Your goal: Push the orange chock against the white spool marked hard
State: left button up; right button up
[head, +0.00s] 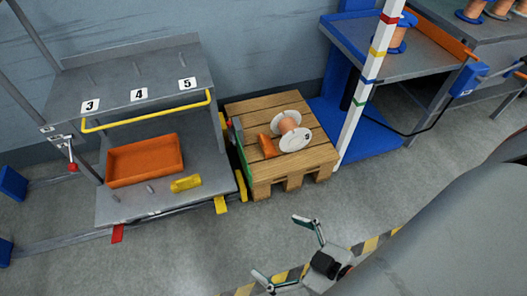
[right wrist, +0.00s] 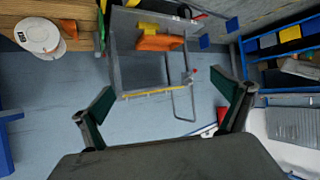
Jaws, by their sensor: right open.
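The white spool (head: 293,141), wound with copper-coloured wire, lies on its side on a wooden pallet; a small dark mark on its flange is too small to read. The orange chock (head: 267,147) lies on the pallet just left of the spool; I cannot tell whether they touch. In the right wrist view the spool (right wrist: 38,35) and the chock (right wrist: 69,28) are at the upper left. My right gripper (head: 278,246) is open and empty above the floor in front of the pallet; it also shows in the right wrist view (right wrist: 165,90). My left gripper is not in view.
The pallet (head: 255,106) stands between a grey workbench (head: 120,211) with an orange tray (head: 110,172) and a striped post (head: 358,113). A yellow block (head: 186,184) lies on the bench. The floor (head: 185,250) in front is clear.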

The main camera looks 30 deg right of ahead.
aim_at(268, 147)
jog(key=i+z, duration=0.2)
jog(key=i, duration=0.45)
jog(key=i+j+z, duration=0.15)
jog(key=i, duration=0.45)
